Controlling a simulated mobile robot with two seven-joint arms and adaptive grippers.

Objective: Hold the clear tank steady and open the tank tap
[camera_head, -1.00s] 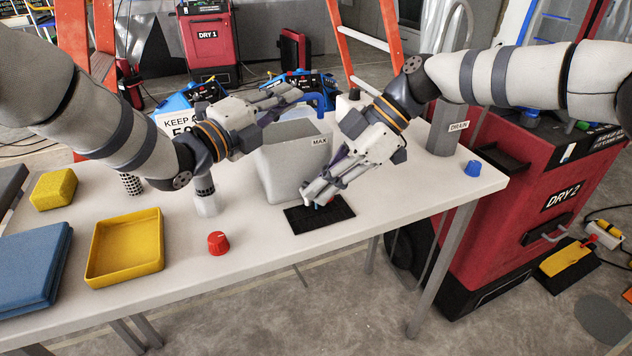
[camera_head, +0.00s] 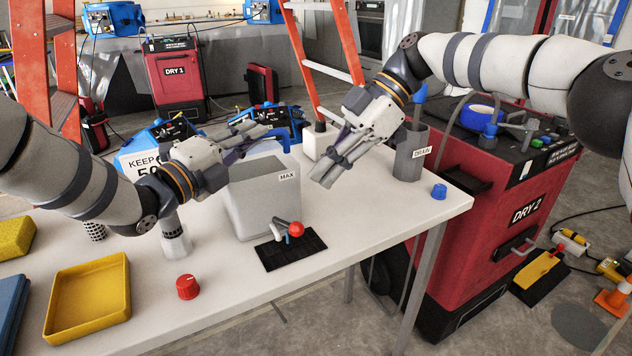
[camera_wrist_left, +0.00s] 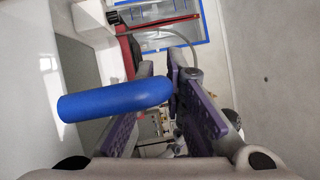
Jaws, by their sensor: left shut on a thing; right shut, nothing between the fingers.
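The clear tank (camera_head: 262,205), a pale box marked MAX, stands upright on the white table. A small tap with a red ball knob (camera_head: 296,229) projects from its lower front above a black mat (camera_head: 290,250). The knob sits to the right side of the tap; I see no water running. My left gripper (camera_head: 258,140) is at the tank's top rear, shut on the blue handle (camera_wrist_left: 115,98), which passes between its fingers in the left wrist view. My right gripper (camera_head: 325,172) is shut and empty, above and right of the tap, clear of it.
A grey DRAIN container (camera_head: 409,155) and a blue cap (camera_head: 439,191) stand at the right. The table right of the mat is clear.

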